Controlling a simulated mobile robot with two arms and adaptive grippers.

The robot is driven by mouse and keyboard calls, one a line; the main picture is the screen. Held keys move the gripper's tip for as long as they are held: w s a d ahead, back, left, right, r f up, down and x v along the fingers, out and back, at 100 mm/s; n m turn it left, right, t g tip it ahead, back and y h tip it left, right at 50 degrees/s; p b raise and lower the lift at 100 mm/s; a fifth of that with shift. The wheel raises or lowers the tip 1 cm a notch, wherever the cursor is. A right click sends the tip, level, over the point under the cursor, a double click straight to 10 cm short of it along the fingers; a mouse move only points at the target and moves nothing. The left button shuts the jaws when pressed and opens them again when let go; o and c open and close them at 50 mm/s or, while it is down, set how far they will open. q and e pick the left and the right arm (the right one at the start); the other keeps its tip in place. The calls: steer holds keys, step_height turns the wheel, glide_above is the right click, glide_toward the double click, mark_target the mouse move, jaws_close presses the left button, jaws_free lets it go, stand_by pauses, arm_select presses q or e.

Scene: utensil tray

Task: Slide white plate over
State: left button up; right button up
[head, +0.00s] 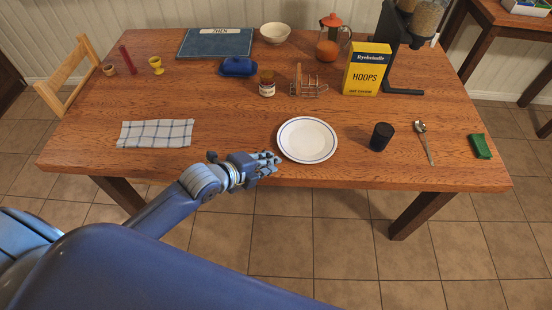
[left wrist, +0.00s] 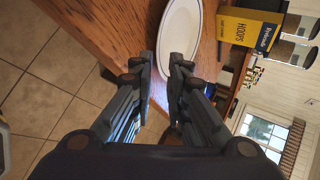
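The white plate (head: 307,139) with a blue ring near its rim lies flat on the wooden table (head: 230,130), close to the front edge. It also shows in the left wrist view (left wrist: 181,30), beyond the fingertips. My left gripper (head: 274,162) is at the table's front edge, just left of the plate. In the left wrist view its fingers (left wrist: 163,64) stand apart with a gap between them, and the plate's near rim lies at that gap. Whether a finger touches the rim I cannot tell. My right gripper is not in view.
A black cup (head: 380,137), a spoon (head: 424,141) and a green packet (head: 480,146) lie right of the plate. A checked cloth (head: 155,133) lies left. The yellow cereal box (head: 367,69), toast rack (head: 308,88) and jar (head: 267,84) stand behind. Table between cloth and plate is clear.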

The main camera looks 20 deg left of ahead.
mark_target(289, 156)
arm_select(q)
steer(key=x, duration=1)
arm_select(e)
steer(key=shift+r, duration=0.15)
arm_select(q)
jaws_close()
steer(key=shift+a, duration=0.15)
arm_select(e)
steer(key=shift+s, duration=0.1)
